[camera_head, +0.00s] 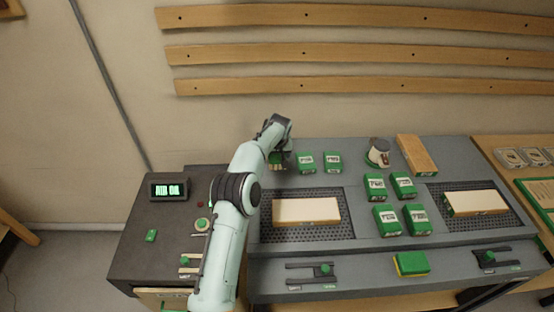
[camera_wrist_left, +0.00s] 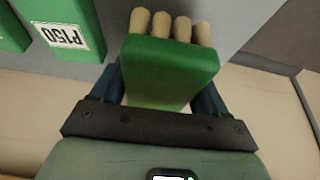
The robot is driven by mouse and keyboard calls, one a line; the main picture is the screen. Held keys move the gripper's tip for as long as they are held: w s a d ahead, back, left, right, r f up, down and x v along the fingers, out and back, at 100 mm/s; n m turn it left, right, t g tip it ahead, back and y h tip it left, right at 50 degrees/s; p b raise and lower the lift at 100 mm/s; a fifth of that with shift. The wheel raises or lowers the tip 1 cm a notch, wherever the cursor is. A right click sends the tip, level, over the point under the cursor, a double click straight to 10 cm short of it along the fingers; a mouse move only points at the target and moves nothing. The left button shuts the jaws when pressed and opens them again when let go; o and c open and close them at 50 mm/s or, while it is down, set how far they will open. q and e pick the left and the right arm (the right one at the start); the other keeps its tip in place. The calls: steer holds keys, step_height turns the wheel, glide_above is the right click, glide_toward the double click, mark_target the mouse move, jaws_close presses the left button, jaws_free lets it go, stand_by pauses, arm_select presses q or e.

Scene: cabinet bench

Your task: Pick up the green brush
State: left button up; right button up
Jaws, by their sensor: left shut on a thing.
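The green brush (camera_wrist_left: 172,68) has a green block body with a row of several beige bristle tufts at its far end, in the left wrist view. My left gripper (camera_wrist_left: 165,95) is shut on its body, one dark finger on each side. In the head view my left gripper (camera_head: 279,152) is at the back left of the bench, and the arm and wrist hide most of the brush. I cannot tell whether the brush touches the bench. My right gripper is not in view.
Green labelled blocks (camera_head: 305,162) stand just right of the gripper; one marked P150 (camera_wrist_left: 68,37) is close by in the wrist view. A wooden board (camera_head: 306,210) lies on a perforated mat in front. A white-and-green container (camera_head: 378,153) stands farther right. Wooden rails (camera_head: 300,53) line the wall behind.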

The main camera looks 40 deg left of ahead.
arm_select(q)
steer(key=r, duration=0.3)
steer(key=r+p, duration=0.1)
steer(key=r, duration=0.5)
steer(key=shift+w+r, duration=0.15)
steer(key=shift+w, duration=0.1)
step_height(320, 180, up, 7)
steer(key=shift+s+r, duration=0.15)
steer(key=shift+r, duration=0.05)
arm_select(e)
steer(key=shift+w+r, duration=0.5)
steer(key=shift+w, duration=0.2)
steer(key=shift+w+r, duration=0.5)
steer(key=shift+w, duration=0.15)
arm_select(q)
steer(key=o, duration=0.5)
steer(key=shift+c, duration=1.6)
steer(key=shift+s, duration=0.1)
